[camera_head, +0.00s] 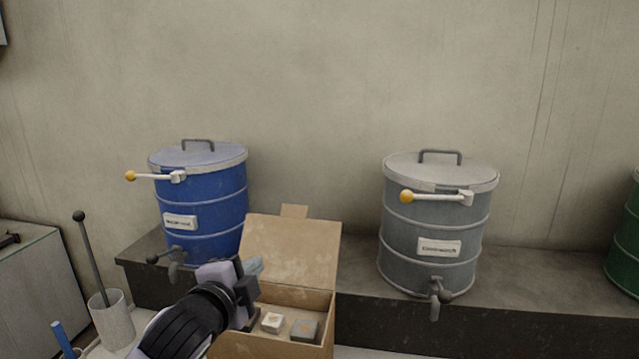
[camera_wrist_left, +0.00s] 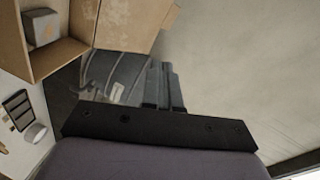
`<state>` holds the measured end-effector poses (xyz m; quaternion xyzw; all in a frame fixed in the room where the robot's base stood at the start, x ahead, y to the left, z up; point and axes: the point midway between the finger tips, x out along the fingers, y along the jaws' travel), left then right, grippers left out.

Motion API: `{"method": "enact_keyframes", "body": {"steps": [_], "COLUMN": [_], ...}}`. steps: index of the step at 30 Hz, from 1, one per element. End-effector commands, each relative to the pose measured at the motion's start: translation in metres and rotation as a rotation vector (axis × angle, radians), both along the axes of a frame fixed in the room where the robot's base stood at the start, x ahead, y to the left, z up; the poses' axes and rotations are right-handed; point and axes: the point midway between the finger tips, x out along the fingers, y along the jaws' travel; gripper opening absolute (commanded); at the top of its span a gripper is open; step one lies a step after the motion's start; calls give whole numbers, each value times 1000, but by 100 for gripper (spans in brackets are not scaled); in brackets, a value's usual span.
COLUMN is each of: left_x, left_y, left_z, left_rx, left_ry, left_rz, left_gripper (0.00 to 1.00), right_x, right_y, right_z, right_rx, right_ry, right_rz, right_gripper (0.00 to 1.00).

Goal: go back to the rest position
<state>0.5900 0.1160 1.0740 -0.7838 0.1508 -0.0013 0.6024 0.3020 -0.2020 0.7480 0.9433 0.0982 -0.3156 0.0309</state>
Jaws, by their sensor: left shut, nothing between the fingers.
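My left gripper (camera_head: 254,267) reaches in from the lower left in the head view, in front of the open cardboard box (camera_head: 272,346) and below the blue drum. It is shut and empty. In the left wrist view its fingers (camera_wrist_left: 165,87) show close together, with nothing between them. The box's open side is at the upper left of that view. My right gripper is in neither view.
A blue drum (camera_head: 205,205) and a grey drum (camera_head: 435,225) stand on a dark ledge (camera_head: 530,315). A green drum (camera_head: 627,235) is cut off at right. Small blocks lie in the box. A white cup (camera_head: 112,322) holding a ball-topped rod stands at lower left.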

Motion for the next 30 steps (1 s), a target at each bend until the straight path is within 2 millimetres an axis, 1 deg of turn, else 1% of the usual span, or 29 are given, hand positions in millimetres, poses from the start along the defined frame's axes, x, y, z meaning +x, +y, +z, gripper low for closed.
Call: {"method": "enact_keyframes", "body": {"steps": [1, 2, 3, 5, 6, 8, 9, 11, 12, 14, 15, 17, 18, 20, 21, 24, 27, 30], "left_x": [-8, -12, -19, -30, -38, -51, -61, -76, -87, -104, -116, -136, -149, -171, -185, -221, -251, -272], "left_y": [1, 2, 3, 6, 8, 11, 14, 19, 22, 27, 31, 37, 41, 48, 53, 64, 74, 81], "left_z": [-23, -35, -52, -76, -93, -117, -133, -155, -170, -191, -205, -225, -237, -256, -267, -291, -308, -318], "left_rx": [-58, -92, -141, -218, -267, -342, -391, -464, -510, -580, -627, -692, -735, -799, -840, -928, -998, -1044], "left_ry": [45, 68, 100, 148, 181, 229, 261, 307, 337, 379, 408, 449, 474, 512, 536, 583, 619, 640], "left_rz": [2, 6, 12, 26, 36, 57, 74, 101, 121, 155, 178, 218, 247, 292, 323, 401, 469, 518], "left_gripper": [0, 0, 0, 0, 0, 0, 0, 0, 0, 0, 0, 0, 0, 0, 0, 0, 0, 0], "right_x": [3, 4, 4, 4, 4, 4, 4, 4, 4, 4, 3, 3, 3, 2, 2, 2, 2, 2], "right_y": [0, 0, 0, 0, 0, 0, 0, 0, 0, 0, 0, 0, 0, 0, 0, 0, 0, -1], "right_z": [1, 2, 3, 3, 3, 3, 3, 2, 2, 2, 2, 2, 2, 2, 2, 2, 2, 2], "right_rx": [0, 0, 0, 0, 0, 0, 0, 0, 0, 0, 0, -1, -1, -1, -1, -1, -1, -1], "right_ry": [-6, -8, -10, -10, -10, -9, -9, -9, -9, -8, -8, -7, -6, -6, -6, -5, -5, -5], "right_rz": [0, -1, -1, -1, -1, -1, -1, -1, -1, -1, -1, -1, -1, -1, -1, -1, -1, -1], "right_gripper": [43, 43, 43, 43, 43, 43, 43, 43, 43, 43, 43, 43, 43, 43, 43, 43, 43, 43]}}
